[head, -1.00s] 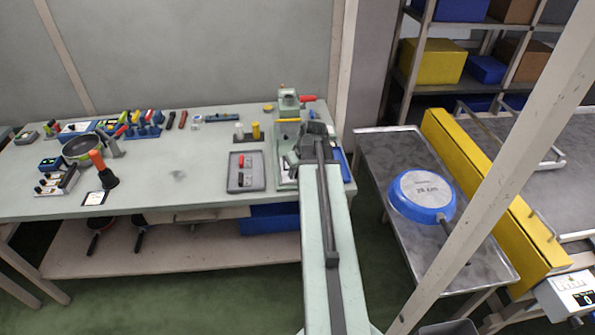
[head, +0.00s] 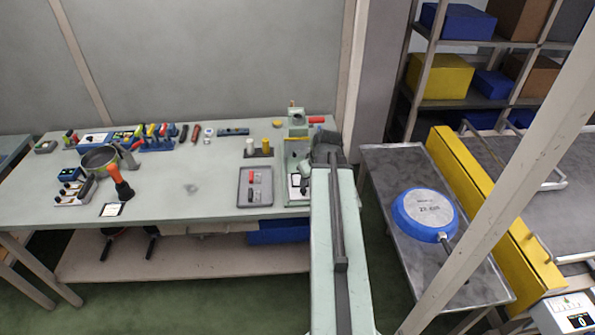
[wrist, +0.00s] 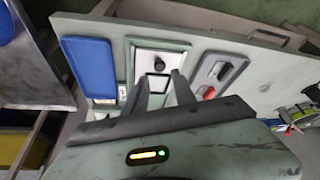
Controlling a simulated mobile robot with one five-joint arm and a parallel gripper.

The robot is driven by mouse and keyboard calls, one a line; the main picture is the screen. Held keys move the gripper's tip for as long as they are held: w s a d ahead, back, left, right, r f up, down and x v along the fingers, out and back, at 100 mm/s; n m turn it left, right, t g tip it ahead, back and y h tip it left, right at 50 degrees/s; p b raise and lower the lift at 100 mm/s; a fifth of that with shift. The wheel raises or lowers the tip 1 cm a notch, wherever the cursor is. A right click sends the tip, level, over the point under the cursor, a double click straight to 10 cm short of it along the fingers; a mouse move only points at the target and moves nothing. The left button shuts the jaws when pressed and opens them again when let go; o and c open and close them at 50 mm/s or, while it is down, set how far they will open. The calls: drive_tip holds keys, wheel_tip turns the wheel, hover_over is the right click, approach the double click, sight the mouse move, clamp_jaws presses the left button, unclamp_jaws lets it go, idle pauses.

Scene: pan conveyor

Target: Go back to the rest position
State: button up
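My gripper (wrist: 160,82) is in the wrist view with its two dark fingers apart and nothing between them. Beyond the fingers are a pale green fixture with a white plate (wrist: 152,63) and a round dark knob. In the head view my arm reaches up from the bottom over the right end of the workbench (head: 160,197). The arm's dark end (head: 326,147) is beside the green fixture (head: 298,150); the fingertips are hard to make out there. A blue pan (head: 425,214) lies upside down on the metal table to the right, clear of my arm.
A grey tray (head: 242,200) with small parts lies left of the fixture. A small pan (head: 99,160) and an orange-handled tool (head: 121,184) stand at the bench's left. A yellow conveyor side (head: 490,205) and a slanting pale post (head: 500,190) are on the right.

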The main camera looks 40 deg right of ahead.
drive_tip(key=w+a+n+y, duration=0.15)
drive_tip(key=w+a, duration=0.25)
drive_tip(key=a, duration=0.4)
drive_tip(key=w+a+n, duration=0.2)
drive_tip(key=w+a, duration=0.1)
drive_tip(key=a, duration=0.5)
drive_tip(key=w+a+n, duration=0.1)
drive_tip(key=w+a, duration=0.3)
drive_tip(key=a, duration=0.4)
drive_tip(key=s+a+f+m+g, duration=0.1)
drive_tip(key=s+a+g, duration=0.1)
drive_tip(key=a, duration=0.5)
drive_tip(key=s+a+g, duration=0.2)
drive_tip(key=s+a, duration=0.3)
drive_tip(key=a, duration=0.3)
drive_tip(key=shift+a+f+m, duration=0.25)
drive_tip(key=shift+f+m, duration=0.1)
drive_tip(key=shift+f, duration=0.05)
drive_tip(key=shift+w+h, duration=0.1)
drive_tip(key=shift+h, duration=0.15)
